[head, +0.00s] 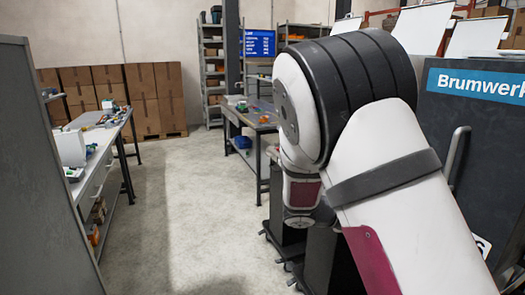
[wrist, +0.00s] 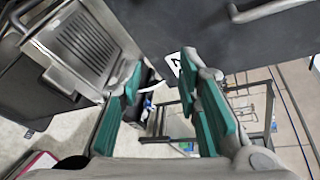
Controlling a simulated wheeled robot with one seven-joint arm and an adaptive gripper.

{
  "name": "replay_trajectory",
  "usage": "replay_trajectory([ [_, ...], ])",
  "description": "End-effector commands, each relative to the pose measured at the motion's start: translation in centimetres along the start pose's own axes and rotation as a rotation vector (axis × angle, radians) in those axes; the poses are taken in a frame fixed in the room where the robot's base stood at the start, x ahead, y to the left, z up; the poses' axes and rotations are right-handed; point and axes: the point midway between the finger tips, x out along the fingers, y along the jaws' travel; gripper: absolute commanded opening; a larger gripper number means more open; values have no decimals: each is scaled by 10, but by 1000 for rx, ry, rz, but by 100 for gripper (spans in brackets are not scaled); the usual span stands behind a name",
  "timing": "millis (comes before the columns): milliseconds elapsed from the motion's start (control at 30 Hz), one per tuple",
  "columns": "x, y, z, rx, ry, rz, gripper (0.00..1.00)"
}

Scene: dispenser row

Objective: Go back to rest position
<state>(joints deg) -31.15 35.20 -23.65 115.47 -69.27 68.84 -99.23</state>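My gripper (wrist: 160,88) shows in the wrist view with its two teal-padded fingers apart. Nothing is held between them. Past the fingertips are a dark cabinet face (wrist: 215,40) with a white label and a grey metal unit with a slatted panel (wrist: 84,40). No finger appears to touch either, though the exact distance is hard to tell. In the head view my bent arm fills the right side, and the gripper itself cannot be seen there.
In the head view, a dark Brumwerk cabinet (head: 470,150) stands right behind my arm. A workbench (head: 262,122) stands mid-scene, another bench (head: 98,140) at left. A grey panel (head: 35,180) edges the near left. Boxes (head: 150,95) line the back. Floor (head: 190,210) between is clear.

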Motion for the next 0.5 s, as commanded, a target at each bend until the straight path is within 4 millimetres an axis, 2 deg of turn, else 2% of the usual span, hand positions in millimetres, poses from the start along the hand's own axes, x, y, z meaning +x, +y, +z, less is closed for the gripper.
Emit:
replay_trajectory([
  [33,1,-14,-11,123,66,48,31],
  [233,-8,-47,-55,597,325,180,31],
  [500,-42,-86,-104,1217,700,272,31],
])
